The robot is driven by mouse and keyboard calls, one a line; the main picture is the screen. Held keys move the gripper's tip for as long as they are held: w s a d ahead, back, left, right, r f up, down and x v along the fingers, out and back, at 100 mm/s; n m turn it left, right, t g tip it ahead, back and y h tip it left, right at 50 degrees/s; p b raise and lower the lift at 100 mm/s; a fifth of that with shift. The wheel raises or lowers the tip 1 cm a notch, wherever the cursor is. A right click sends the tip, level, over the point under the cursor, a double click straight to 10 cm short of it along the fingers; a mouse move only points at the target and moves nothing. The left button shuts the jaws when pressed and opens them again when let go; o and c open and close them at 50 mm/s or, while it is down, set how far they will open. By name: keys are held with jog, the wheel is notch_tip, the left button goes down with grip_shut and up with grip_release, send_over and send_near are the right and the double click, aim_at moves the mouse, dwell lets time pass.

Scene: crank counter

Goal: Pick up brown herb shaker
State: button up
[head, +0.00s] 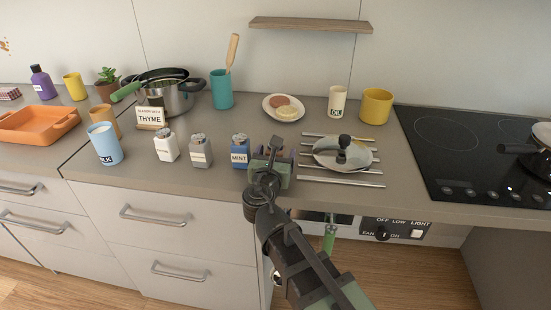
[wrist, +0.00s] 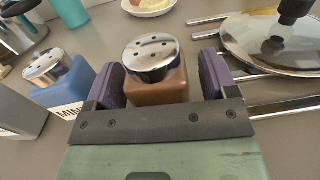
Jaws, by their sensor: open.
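The brown herb shaker (wrist: 157,78) stands upright on the counter, with a shiny perforated metal cap, in the wrist view. My gripper (wrist: 160,82) is open, with one purple-padded finger on each side of the shaker; whether the pads touch it I cannot tell. In the head view my gripper (head: 270,165) hides most or all of the brown shaker. To the left stand the blue MINT shaker (head: 240,152), a grey shaker (head: 201,152) and a white shaker (head: 166,147). The blue one also shows in the wrist view (wrist: 62,84).
A metal lid (head: 328,154) lies on a rack of metal bars right of my gripper. A plate of food (head: 284,108) and a teal cup (head: 222,90) stand behind. A THYME sign (head: 150,117) stands back left. The cooktop (head: 470,150) is at right.

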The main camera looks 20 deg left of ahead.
jog(key=shift+w, duration=0.45)
jog(key=c, duration=1)
jog(key=shift+r, duration=0.15)
jog(key=shift+c, duration=0.2)
